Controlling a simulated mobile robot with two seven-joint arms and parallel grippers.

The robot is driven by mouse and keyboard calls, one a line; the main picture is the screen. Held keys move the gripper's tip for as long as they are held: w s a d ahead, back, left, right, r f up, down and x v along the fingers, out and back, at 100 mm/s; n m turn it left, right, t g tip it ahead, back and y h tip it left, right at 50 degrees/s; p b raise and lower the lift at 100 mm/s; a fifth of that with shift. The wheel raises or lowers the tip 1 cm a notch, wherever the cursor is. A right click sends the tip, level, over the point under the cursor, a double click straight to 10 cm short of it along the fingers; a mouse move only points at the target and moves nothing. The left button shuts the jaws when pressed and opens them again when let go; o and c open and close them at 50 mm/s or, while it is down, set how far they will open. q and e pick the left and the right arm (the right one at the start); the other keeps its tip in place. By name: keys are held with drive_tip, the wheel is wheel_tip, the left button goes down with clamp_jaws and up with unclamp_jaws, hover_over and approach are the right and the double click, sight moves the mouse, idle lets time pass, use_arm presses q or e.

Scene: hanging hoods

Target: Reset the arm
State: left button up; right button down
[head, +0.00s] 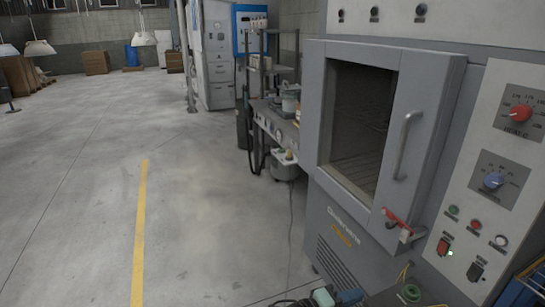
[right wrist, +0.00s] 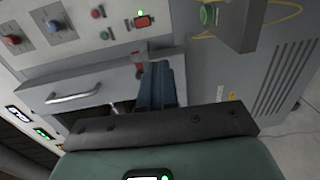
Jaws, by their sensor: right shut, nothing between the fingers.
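My right gripper (head: 350,296) is at the bottom edge of the head view, low in front of the grey oven cabinet, and only partly in frame. In the right wrist view its blue fingers (right wrist: 158,85) are together with nothing between them. They point toward the oven front, and I see no contact with it. My left gripper is in neither view.
The grey oven (head: 450,75) has a handle (head: 405,145), a red latch (head: 398,222) and a panel with a red knob (head: 522,113) and a blue knob (head: 494,180). A green button (head: 410,293) is close to my right gripper. Open floor (head: 80,190) lies left.

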drive_tip(key=s+d+f+n+g+y+p, duration=0.1)
drive_tip(key=s+f+g+y+p, duration=0.3)
drive_tip(key=s+f, duration=0.65)
drive_tip(key=s+f+n+g+y+p, duration=0.3)
drive_tip(key=s+f+y, duration=0.35)
drive_tip(key=f, duration=0.65)
use_arm(q)
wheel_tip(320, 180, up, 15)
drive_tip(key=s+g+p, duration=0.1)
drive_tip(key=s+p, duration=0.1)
drive_tip(key=p, duration=0.6)
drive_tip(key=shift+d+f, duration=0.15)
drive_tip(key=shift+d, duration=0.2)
use_arm(e)
drive_tip(key=s+a+m+y, duration=0.4)
drive_tip(key=s+m, duration=0.2)
drive_tip(key=s, duration=0.2)
drive_tip(key=s+a+f+m+y, duration=0.1)
drive_tip(key=s+a+m+y, duration=0.3)
drive_tip(key=s, duration=0.5)
drive_tip(key=shift+a+m+y, duration=0.25)
drive_tip(key=shift+m+y, duration=0.3)
drive_tip(key=shift+m, duration=0.65)
drive_tip(key=shift+f, duration=0.1)
